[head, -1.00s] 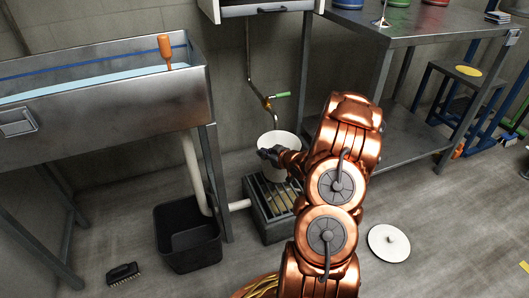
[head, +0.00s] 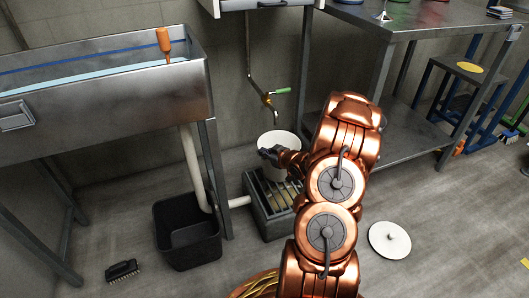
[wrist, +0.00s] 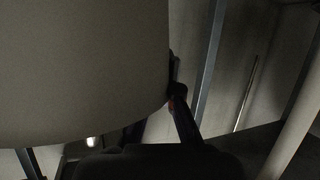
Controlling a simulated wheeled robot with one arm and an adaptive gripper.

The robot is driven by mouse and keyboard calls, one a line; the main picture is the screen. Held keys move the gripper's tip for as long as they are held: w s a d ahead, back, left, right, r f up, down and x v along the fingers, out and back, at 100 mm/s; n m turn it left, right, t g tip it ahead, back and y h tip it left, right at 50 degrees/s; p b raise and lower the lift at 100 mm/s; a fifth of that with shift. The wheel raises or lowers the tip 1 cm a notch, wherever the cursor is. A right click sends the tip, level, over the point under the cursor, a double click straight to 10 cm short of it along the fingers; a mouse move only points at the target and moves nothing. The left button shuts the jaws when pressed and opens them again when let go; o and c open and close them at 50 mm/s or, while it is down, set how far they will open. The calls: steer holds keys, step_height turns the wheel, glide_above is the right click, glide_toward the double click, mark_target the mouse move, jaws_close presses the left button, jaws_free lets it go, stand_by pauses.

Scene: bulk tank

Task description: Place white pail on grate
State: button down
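The white pail (head: 283,167) stands upright at the back of the grate (head: 263,203), a slatted top on a low grey box on the floor. I cannot tell whether its base rests on the slats or hangs just above them. My gripper (head: 269,155) is at the pail's near left side, its dark fingers against the wall. In the wrist view, the pail (wrist: 80,70) fills the upper left, and one dark finger (wrist: 181,108) lies along its edge. The gripper looks shut on the pail. My arm hides the grate's right side.
A tap with a green handle (head: 283,91) hangs above the pail. A black bin (head: 188,235) stands left of the grate, below a steel tank (head: 110,110). A white lid (head: 389,240) and a brush (head: 122,270) lie on the floor. A steel table (head: 410,25) is at right.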

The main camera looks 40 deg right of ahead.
steer(key=shift+f, duration=0.25)
steer(key=c, duration=1.2)
jaws_free()
steer(key=shift+c, duration=0.2)
steer(key=v, duration=1.2)
steer(key=shift+r, duration=0.1)
